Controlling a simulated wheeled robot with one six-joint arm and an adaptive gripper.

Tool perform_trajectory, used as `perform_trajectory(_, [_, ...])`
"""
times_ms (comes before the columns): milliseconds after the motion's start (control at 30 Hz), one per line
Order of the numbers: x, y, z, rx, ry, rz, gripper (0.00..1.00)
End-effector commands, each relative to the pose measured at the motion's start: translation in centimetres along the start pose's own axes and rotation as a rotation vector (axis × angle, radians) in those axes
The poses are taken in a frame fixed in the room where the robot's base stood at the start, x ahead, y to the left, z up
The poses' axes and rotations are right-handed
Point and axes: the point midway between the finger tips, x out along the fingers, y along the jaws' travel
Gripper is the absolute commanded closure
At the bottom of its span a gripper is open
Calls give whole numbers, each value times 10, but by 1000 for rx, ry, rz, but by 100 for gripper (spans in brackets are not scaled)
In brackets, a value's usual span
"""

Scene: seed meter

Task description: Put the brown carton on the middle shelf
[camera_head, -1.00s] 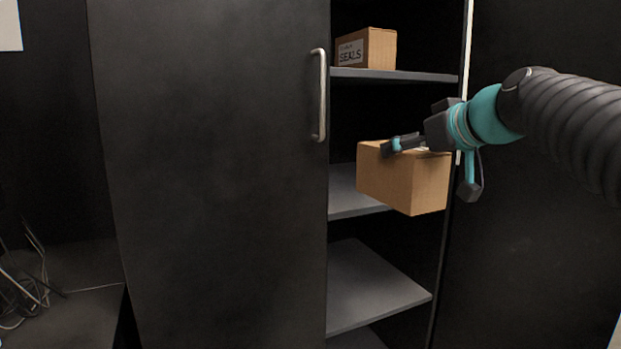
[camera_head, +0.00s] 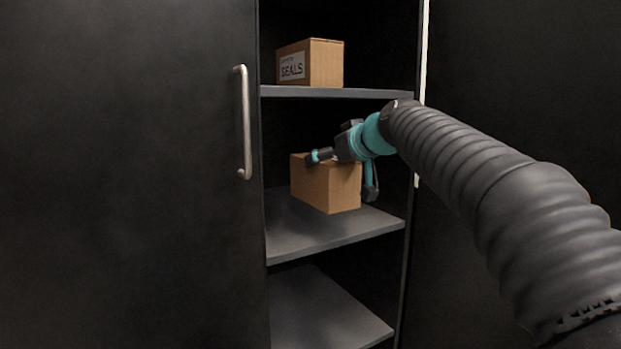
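The brown carton (camera_head: 322,188) is a plain cardboard box inside the open cabinet. My gripper (camera_head: 343,176) is shut on it, one finger at the upper left edge and the other at its right side. The carton is over the middle shelf (camera_head: 300,236), behind its front edge. I cannot tell whether its underside touches the shelf. Part of the carton's top and right side is hidden by my gripper.
The upper shelf (camera_head: 370,93) holds another cardboard box marked SEALS (camera_head: 325,63), above my gripper. The lower shelf (camera_head: 320,310) looks bare. A dark door with a metal handle (camera_head: 245,122) bounds the opening on the left. The middle shelf's front left is clear.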

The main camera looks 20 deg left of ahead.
Motion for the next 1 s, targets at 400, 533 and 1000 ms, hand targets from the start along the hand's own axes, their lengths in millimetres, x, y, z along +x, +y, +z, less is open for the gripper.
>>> perform_trajectory(400, [58, 2, -28, -1, 4, 3, 85])
perform_trajectory(533, [69, 2, -26, 0, 2, 3, 85])
perform_trajectory(1000, [80, 2, 6, 0, 4, 3, 85])
